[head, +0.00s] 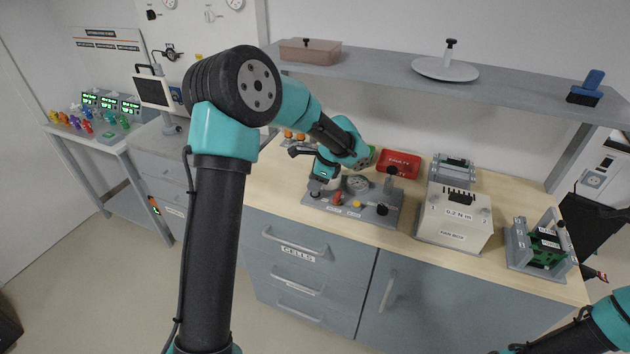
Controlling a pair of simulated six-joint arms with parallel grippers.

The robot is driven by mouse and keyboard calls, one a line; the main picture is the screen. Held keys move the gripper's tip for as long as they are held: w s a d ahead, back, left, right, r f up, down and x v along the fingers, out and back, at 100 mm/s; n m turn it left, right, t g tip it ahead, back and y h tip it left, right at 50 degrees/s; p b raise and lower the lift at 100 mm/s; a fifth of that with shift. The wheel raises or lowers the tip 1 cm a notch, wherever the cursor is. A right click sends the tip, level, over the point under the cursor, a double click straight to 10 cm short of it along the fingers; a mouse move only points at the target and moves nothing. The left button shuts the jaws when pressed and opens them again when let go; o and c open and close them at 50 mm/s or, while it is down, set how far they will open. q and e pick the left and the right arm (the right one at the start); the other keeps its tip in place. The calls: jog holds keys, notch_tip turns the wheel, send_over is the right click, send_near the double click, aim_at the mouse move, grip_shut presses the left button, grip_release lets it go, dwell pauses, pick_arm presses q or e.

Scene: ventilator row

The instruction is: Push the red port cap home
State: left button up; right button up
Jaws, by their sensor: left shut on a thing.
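A grey block (367,218) with a row of small ports stands on the wooden bench. The red port cap (338,198) sits on its front part, left of a yellow cap (357,203); how deep it sits is too small to tell. A black knob (382,210) stands at the block's right end.
A red FAULTY bin (400,163) stands behind the block. A cream gas box (453,219) stands to its right, then a grey stand with a green board (545,248). A shelf (480,88) runs above. The bench front edge is close to the block.

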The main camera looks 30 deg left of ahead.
pick_arm(q)
jog(key=shift+f, duration=1.05)
dwell(1.8)
jog(key=o, duration=1)
jog(key=shift+r, duration=3.5)
